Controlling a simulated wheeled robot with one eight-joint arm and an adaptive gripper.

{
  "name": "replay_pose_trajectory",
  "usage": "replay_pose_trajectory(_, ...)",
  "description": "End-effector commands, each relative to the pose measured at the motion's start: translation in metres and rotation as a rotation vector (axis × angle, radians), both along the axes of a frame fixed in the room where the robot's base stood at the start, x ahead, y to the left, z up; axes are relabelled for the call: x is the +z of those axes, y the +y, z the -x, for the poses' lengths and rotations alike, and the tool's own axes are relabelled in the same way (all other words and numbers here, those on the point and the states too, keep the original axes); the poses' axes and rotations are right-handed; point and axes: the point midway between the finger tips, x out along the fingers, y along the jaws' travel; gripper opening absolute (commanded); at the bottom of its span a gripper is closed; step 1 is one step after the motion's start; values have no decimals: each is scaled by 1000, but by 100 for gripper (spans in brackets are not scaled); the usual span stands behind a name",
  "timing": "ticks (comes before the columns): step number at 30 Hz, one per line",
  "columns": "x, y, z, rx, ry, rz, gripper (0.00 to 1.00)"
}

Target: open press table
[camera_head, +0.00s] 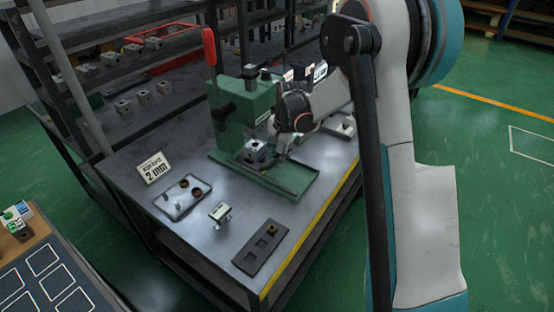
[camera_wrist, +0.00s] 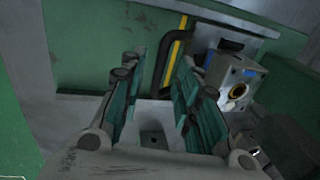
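The green press (camera_head: 240,118) with a red-knobbed lever (camera_head: 209,47) stands on the metal workbench. Its flat green base plate (camera_head: 290,178) reaches toward the front of the bench. A grey valve block (camera_head: 256,153) sits at the press under the ram. In the wrist view a block with a brass ring (camera_wrist: 236,82) shows to the right of my fingers. My gripper (camera_wrist: 154,75) is open, its teal pads apart, with a black bent bar (camera_wrist: 167,55) near the right finger's tip. In the head view my gripper is beside the valve block, partly hidden by my arm.
A "2 mm" sign (camera_head: 154,168), a tray with rings (camera_head: 184,197), a small block (camera_head: 220,212) and a dark fixture plate (camera_head: 262,247) lie left and front on the bench. Shelves (camera_head: 150,47) stand behind. Green floor is free at right.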

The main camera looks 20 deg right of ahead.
Motion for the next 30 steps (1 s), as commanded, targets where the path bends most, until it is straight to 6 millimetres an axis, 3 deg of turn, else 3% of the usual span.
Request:
replay_pose_trajectory(11, -6, 1, -1, 0, 0, 0, 30)
replay_pose_trajectory(15, -6, 1, -1, 0, 0, 0, 3)
replay_pose_trajectory(16, -6, 1, -1, 0, 0, 0, 0)
replay_pose_trajectory(23, -6, -1, 1, 0, 0, 0, 0)
replay_pose_trajectory(26, -6, -9, 12, -2, 0, 1, 0)
replay_pose_trajectory(30, -5, -32, 43, -4, 1, 1, 0)
